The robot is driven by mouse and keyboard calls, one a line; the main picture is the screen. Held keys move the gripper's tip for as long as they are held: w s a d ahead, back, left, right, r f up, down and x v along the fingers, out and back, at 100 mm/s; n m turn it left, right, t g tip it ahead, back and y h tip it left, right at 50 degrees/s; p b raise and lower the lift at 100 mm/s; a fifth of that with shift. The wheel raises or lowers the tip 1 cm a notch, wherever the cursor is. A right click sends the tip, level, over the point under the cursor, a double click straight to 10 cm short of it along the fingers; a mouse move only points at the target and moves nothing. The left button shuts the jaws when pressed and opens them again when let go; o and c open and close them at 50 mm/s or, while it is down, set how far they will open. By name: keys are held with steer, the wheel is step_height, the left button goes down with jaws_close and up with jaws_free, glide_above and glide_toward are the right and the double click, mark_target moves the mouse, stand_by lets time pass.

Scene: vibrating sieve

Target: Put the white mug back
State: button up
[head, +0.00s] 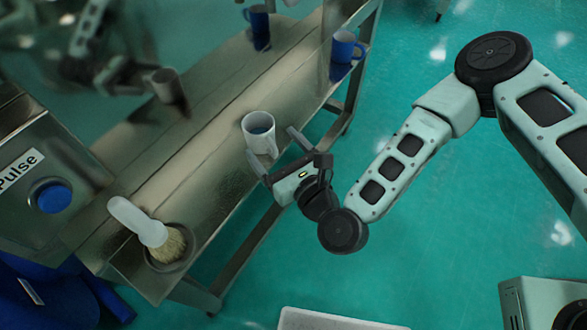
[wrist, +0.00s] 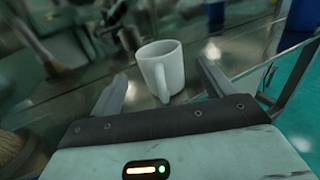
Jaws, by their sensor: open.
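I cannot tell whether a finger touches the mug.
A blue mug (head: 344,48) stands at the bench's far right end. A brush (head: 140,222) stands in a dark bowl (head: 172,262) at the near left. A machine panel with a blue button (head: 52,197) is at the left. A shiny upright panel reflects the scene behind the bench.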

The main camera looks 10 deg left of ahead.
steer(key=b+v, duration=0.2)
steer(key=v, duration=0.5)
steer(key=s+a+n+g+y, duration=0.1)
steer(key=s+a+n+g, duration=0.2)
steer(key=n+g, duration=0.95)
steer(key=w+d+r+n+t+h, duration=0.1)
steer(key=d+r+n+h, duration=0.1)
steer(key=d+n+h, duration=1.05)
steer(key=s+d+r+n+g, duration=0.1)
steer(key=s+d+r+n, duration=0.5)
steer(key=d+r+n, duration=0.3)
step_height(320, 180, up, 2)
steer(key=shift+d+r+n+h, duration=0.1)
steer(key=shift+d+n+h, duration=0.3)
steer(key=shift+d, duration=0.2)
